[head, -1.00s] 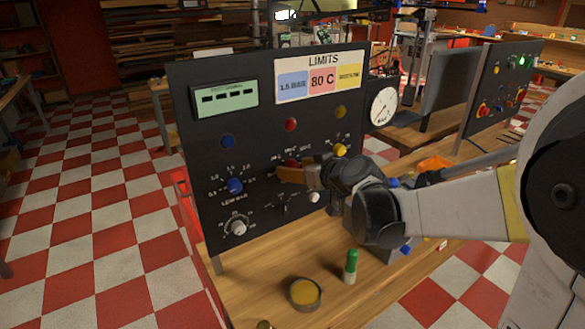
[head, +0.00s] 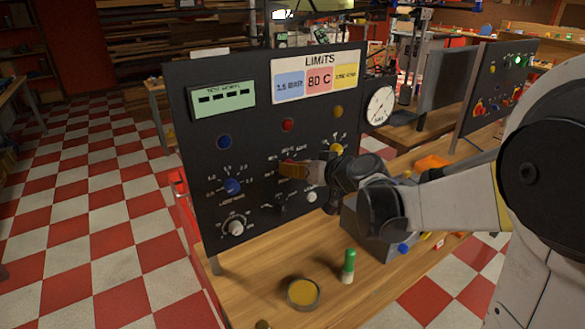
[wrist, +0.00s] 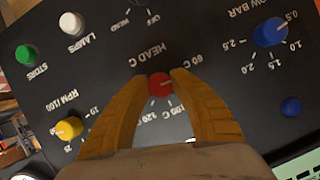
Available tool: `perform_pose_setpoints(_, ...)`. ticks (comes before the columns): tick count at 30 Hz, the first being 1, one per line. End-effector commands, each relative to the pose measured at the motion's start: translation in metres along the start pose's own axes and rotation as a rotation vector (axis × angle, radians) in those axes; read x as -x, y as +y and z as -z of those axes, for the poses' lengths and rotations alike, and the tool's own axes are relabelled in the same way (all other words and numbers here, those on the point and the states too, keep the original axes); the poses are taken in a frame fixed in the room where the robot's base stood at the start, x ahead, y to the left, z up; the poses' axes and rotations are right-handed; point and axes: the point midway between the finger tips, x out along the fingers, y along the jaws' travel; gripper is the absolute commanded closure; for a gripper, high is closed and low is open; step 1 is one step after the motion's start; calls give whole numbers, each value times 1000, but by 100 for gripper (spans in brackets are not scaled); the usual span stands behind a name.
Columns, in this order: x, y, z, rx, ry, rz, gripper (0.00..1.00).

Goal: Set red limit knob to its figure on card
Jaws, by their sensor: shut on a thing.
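The red limit knob (wrist: 160,86) sits on the black panel, on a dial lettered HEAD C with figures 60 C, 100 C and 120 C visible in the wrist view. My gripper (wrist: 160,80) has its two orange fingers shut on the red knob, one on each side. In the head view my gripper (head: 296,170) reaches the panel from the right and largely hides the knob. The LIMITS card (head: 318,80) at the panel's top shows 80 C on its red field. The knob's pointer mark is not clear enough to read.
A blue knob (wrist: 270,32) and a yellow knob (wrist: 68,128) flank the red one in the wrist view. White and green buttons are also near. A green-topped cylinder (head: 348,266) and a round yellow dish (head: 303,293) stand on the bench below the panel.

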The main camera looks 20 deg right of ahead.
Motion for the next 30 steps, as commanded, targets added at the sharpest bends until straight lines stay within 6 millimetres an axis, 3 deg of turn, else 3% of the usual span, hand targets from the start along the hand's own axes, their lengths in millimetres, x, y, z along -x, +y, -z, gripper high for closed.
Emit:
perform_pose_setpoints(15, -1, 1, -2, -399, -1, 165, 100)
perform_pose_setpoints(30, 0, 0, -1, -567, -2, 235, 100)
